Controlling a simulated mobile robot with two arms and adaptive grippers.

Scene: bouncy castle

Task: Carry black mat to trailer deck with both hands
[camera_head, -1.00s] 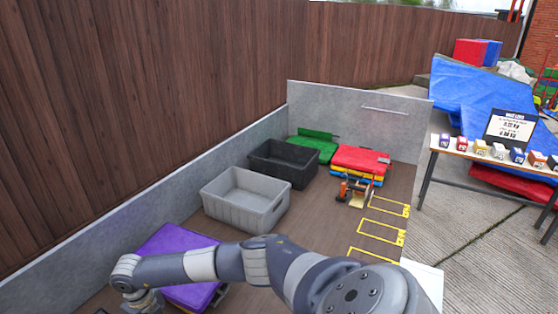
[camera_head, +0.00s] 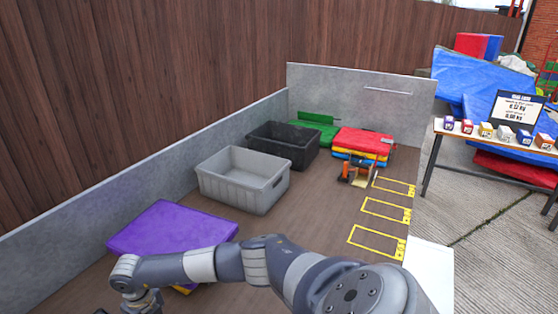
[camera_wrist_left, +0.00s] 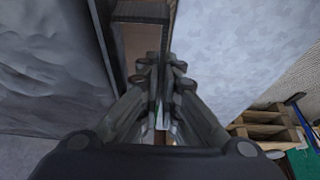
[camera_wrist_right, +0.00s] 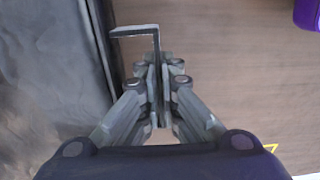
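The black mat shows in part as a dark, creased sheet along the left of the right wrist view (camera_wrist_right: 50,80). A similar dark sheet fills the left of the left wrist view (camera_wrist_left: 50,60). My right gripper (camera_wrist_right: 160,75) is shut on a thin black L-shaped handle beside the mat, above the brown trailer deck (camera_wrist_right: 230,70). My left gripper (camera_wrist_left: 157,70) has its fingers close together at a dark bar beside the sheet; the grip is partly hidden. In the head view my right arm reaches left to its gripper (camera_head: 143,302). The mat and left gripper are outside that view.
A purple mat (camera_head: 170,228) lies on the deck's near left. A grey crate (camera_head: 240,185), black crate (camera_head: 285,145), red mat stack (camera_head: 362,142) and green mat (camera_head: 315,132) stand farther back. Yellow-marked rectangles (camera_head: 385,208) lie right. Pallets (camera_wrist_left: 265,125) show in the left wrist view.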

